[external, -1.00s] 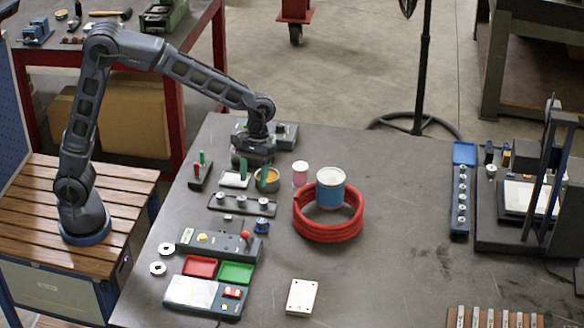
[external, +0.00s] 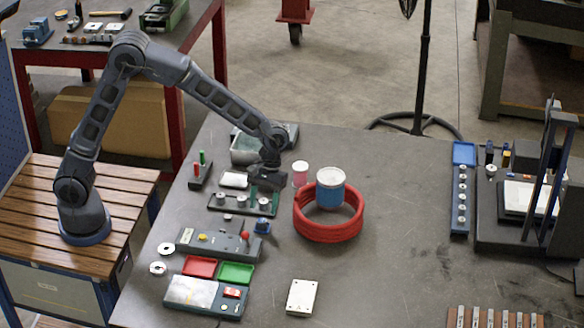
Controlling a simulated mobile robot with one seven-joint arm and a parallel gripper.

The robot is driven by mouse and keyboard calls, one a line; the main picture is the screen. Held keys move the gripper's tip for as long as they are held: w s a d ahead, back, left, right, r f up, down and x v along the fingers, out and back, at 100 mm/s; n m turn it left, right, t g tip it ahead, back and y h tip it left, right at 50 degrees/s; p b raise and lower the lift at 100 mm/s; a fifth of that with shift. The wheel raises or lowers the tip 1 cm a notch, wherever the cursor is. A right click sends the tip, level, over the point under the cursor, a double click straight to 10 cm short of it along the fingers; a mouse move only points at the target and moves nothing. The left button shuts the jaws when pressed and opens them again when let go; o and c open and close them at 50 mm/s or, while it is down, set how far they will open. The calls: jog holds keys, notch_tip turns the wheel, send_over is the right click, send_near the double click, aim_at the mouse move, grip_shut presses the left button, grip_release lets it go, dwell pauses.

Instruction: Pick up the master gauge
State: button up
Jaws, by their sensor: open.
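I cannot tell for certain which item is the master gauge. A dark block with a red-handled and a green-handled pin (external: 200,172) stands at the table's back left. A dark rack (external: 230,204) holding several metal pieces lies just in front of my gripper (external: 266,188). My gripper points down low over the table, with nothing visibly held; its fingertips are small and dark.
A red hose coil (external: 328,222) with a blue can (external: 331,190) and a pink-white cup (external: 300,174) stand right of my gripper. A metal box (external: 244,150) is behind it. A control box (external: 212,243) and red and green trays (external: 236,272) lie in front. Centre-right table is clear.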

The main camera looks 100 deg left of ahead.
aim_at(262, 220)
jog(key=shift+x, duration=2.4)
jog(key=shift+a, duration=0.15)
grip_shut()
jog(key=shift+w, duration=0.1)
